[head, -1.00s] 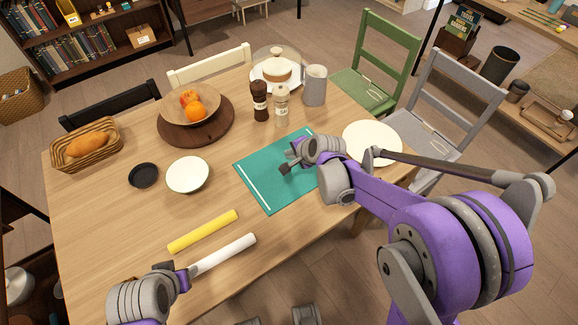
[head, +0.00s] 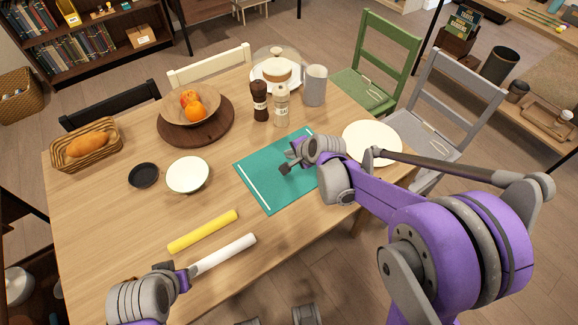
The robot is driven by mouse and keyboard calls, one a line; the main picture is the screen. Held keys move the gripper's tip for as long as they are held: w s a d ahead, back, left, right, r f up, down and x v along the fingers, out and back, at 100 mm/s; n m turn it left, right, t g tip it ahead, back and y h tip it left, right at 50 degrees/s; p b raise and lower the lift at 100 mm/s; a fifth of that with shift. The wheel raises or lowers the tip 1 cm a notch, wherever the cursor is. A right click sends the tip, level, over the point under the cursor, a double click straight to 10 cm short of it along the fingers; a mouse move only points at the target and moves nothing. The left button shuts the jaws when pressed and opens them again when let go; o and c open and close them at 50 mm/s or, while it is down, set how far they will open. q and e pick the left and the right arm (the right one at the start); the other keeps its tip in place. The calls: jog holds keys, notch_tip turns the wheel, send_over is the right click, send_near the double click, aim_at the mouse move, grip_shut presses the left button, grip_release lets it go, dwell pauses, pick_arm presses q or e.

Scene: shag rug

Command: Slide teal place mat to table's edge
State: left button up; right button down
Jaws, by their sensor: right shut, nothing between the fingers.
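The teal place mat (head: 268,187) lies flat on the wooden table, with a pale stripe along its left side. My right gripper (head: 287,164) is shut and empty over the middle of the mat, and my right arm hides the mat's right part. I cannot tell whether its fingertips touch the mat. My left gripper (head: 186,278) is low in the view by the table's near side, at the near end of a white rolled item (head: 225,255). I cannot tell whether it grips that item.
A yellow roll (head: 203,231) lies left of the mat. A white-topped bowl (head: 188,175) and small black dish (head: 144,175) stand further left. Brown and clear shakers (head: 281,105) and a grey mug (head: 314,86) stand behind the mat. A cream plate (head: 372,143) is to its right.

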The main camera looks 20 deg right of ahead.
aim_at(304, 183)
pick_arm(q)
jog(key=shift+s+f+b, duration=0.15)
jog(key=shift+f+b, duration=1.15)
jog(key=shift+f, duration=0.05)
pick_arm(e)
jog(key=shift+f, duration=1.65)
jog(key=shift+s, duration=0.1)
jog(key=shift+s+d, duration=0.3)
jog(key=shift+s, duration=0.5)
jog(key=shift+s+d, duration=0.25)
jog(key=shift+s, duration=0.5)
jog(key=shift+s+d, duration=0.3)
jog(key=shift+s, duration=0.5)
jog(key=shift+s, duration=0.2)
pick_arm(q)
jog(key=shift+r, duration=0.15)
pick_arm(e)
jog(key=shift+s+d, duration=0.3)
jog(key=shift+s, duration=0.4)
jog(key=shift+s+d, duration=0.25)
jog(key=shift+s, duration=0.5)
jog(key=shift+s+d, duration=0.3)
jog(key=shift+s, duration=0.4)
pick_arm(q)
jog(key=shift+r, duration=0.1)
pick_arm(e)
jog(key=shift+r, duration=0.1)
